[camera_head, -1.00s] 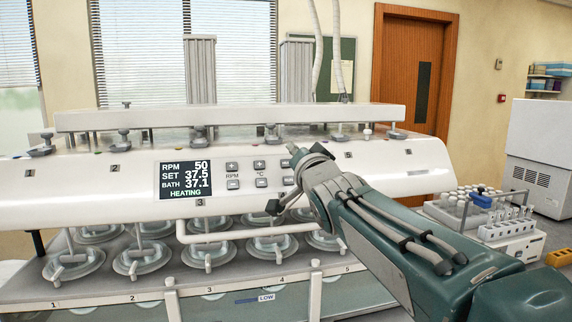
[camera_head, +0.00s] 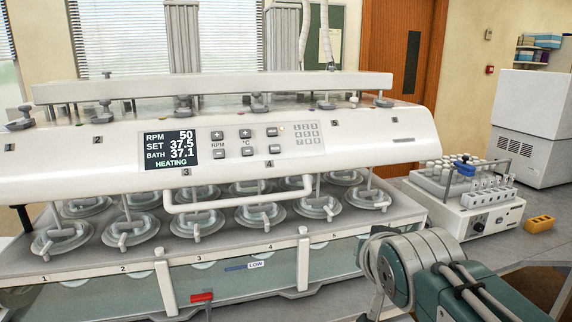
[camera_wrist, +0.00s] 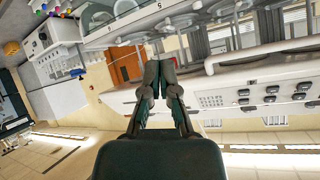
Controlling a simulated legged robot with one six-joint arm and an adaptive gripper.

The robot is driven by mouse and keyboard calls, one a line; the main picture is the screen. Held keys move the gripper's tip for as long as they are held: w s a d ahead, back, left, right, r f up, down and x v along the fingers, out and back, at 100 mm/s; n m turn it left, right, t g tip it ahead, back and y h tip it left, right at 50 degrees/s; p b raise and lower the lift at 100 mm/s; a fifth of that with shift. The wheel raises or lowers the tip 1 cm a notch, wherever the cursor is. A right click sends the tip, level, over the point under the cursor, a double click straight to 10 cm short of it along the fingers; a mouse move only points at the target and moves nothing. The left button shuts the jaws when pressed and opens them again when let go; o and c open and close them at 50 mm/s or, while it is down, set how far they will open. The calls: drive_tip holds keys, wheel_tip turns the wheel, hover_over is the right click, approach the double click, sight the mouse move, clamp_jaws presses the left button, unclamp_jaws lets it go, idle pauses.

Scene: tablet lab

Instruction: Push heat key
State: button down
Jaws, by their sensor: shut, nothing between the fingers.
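The control panel (camera_head: 190,165) of the white bath machine carries a display (camera_head: 169,149) reading RPM 50, SET 37.5, BATH 37.1 and HEATING. Right of it are two rows of small grey keys; the right column has an upper key (camera_head: 271,132) and a lower key (camera_head: 275,149). Their labels are too small to read, so I cannot tell which is the heat key. A small lamp shows beside the upper one. In the wrist view the panel keys (camera_wrist: 271,94) appear inverted, right of my gripper (camera_wrist: 160,70). My gripper is shut, empty and apart from them. The head view does not show its fingertips.
Several lidded vessels (camera_head: 197,222) sit below the panel, with a white bar (camera_head: 225,203) in front. A red handle (camera_head: 201,297) projects low at the front. A vial rack unit (camera_head: 478,205) and yellow block (camera_head: 539,223) stand on the right bench.

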drive_tip(key=s+d+f+n+g, duration=0.2)
drive_tip(key=s+f+g, duration=0.3)
drive_tip(key=s+f, duration=0.7)
drive_tip(key=s, duration=0.3)
drive_tip(key=shift+s+d+f+g, duration=0.35)
drive_tip(key=shift+f+g, duration=0.05)
